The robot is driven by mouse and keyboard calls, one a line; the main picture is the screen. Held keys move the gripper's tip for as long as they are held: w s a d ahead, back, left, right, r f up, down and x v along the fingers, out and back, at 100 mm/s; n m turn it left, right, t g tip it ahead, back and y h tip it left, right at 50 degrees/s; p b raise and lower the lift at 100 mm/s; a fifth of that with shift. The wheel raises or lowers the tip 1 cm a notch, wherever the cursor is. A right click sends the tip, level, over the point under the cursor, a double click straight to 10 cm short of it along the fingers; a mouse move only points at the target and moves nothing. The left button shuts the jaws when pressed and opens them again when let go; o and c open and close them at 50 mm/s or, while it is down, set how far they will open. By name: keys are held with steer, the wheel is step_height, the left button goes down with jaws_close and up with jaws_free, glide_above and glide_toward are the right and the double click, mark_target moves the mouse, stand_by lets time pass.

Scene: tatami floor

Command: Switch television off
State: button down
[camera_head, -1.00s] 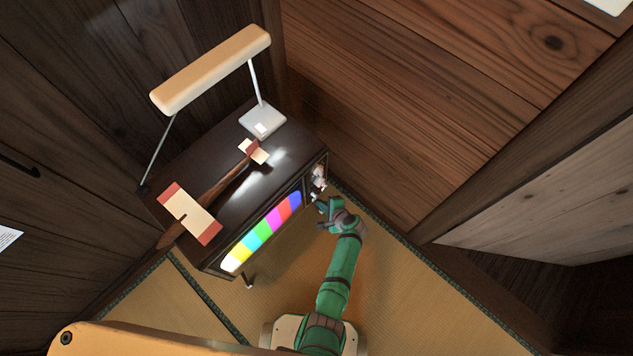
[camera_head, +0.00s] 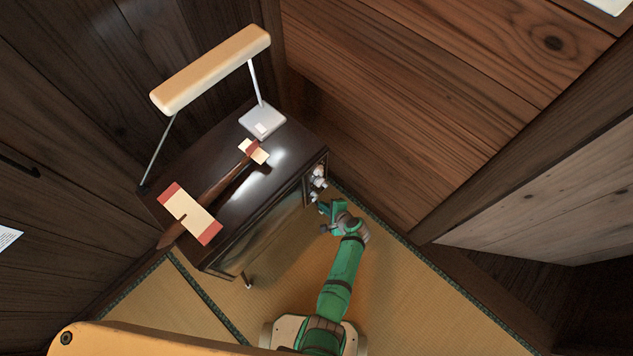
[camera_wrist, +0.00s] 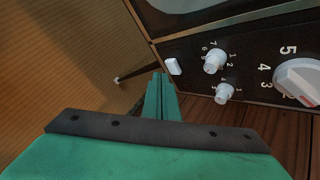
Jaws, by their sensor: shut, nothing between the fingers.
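The television (camera_head: 262,238) is a dark wooden cabinet set; its screen is dark in the head view. Its control panel (camera_wrist: 238,62) fills the upper right of the wrist view, with a large numbered dial (camera_wrist: 298,82), two small white knobs (camera_wrist: 215,62) and a white rectangular switch (camera_wrist: 173,67). My gripper (camera_wrist: 161,80) is shut and empty, its fingertips just below the white switch in the wrist view. I cannot tell whether they touch it. In the head view my gripper (camera_head: 322,208) is beside the panel end of the set.
Wooden walls stand close behind and to the right. Tatami floor (camera_head: 410,300) is clear right of my arm.

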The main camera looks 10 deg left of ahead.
steer(key=shift+d, duration=0.1)
steer(key=s+d, duration=0.2)
steer(key=d, duration=0.1)
steer(key=s+d, duration=0.1)
steer(key=shift+s+d, duration=0.25)
steer(key=shift+d, duration=0.1)
stand_by(0.6)
steer(key=s+d+n+h, duration=0.2)
steer(key=s+n+h, duration=0.1)
steer(key=s, duration=0.8)
steer(key=s+r+n+t+h, duration=0.2)
steer(key=s+r+n+h, duration=0.15)
steer(key=s+r, duration=0.5)
steer(key=s+a+r+n+t, duration=0.1)
steer(key=s+r+n+t, duration=0.1)
steer(key=r, duration=0.9)
steer(key=s+a+r+n+t, duration=0.2)
steer(key=s+r+n, duration=0.1)
steer(key=r, duration=0.9)
steer(key=s+a+r+n+t, duration=0.1)
steer(key=s+r+n+t, duration=0.1)
steer(key=r, duration=1)
steer(key=shift+s+a+r+n+t, duration=0.2)
steer(key=shift+s+n+t, duration=0.2)
steer(key=shift+s+n, duration=0.4)
